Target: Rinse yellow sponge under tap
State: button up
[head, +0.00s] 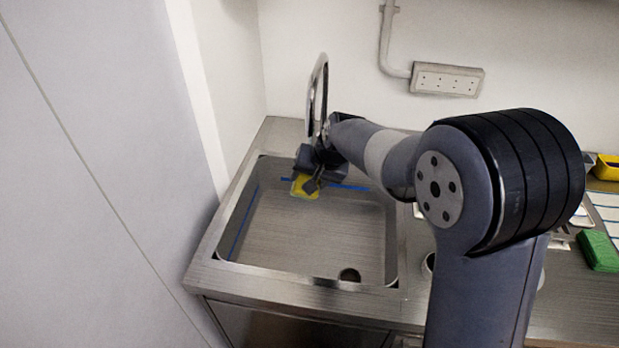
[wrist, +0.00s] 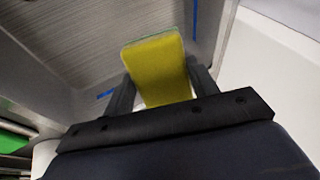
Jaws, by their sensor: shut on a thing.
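The yellow sponge (head: 304,187) is in my gripper (head: 314,182), over the back part of the steel sink (head: 300,235) in the head view. In the wrist view the sponge (wrist: 157,68) sits between both fingers of my gripper (wrist: 158,88), with a thin green layer along its far edge. My gripper is shut on it. The tap (head: 318,95) is a curved metal spout behind the sink, and my gripper and wrist cover its lower part. I cannot see any water running.
A tall grey panel (head: 100,160) stands close on the left of the sink. A wall socket strip (head: 447,80) is on the back wall. A green block (head: 599,251) and a yellow container (head: 607,167) are at the right. The front of the basin is clear.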

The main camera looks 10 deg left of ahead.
jog(key=shift+w+d, duration=0.1)
jog(key=shift+w+d, duration=0.15)
jog(key=shift+w, duration=0.1)
jog(key=shift+s, duration=0.1)
jog(key=shift+s+a, duration=0.25)
dwell(0.3)
jog(key=shift+w+d, duration=0.25)
jog(key=shift+w, duration=0.1)
jog(key=shift+s, duration=0.1)
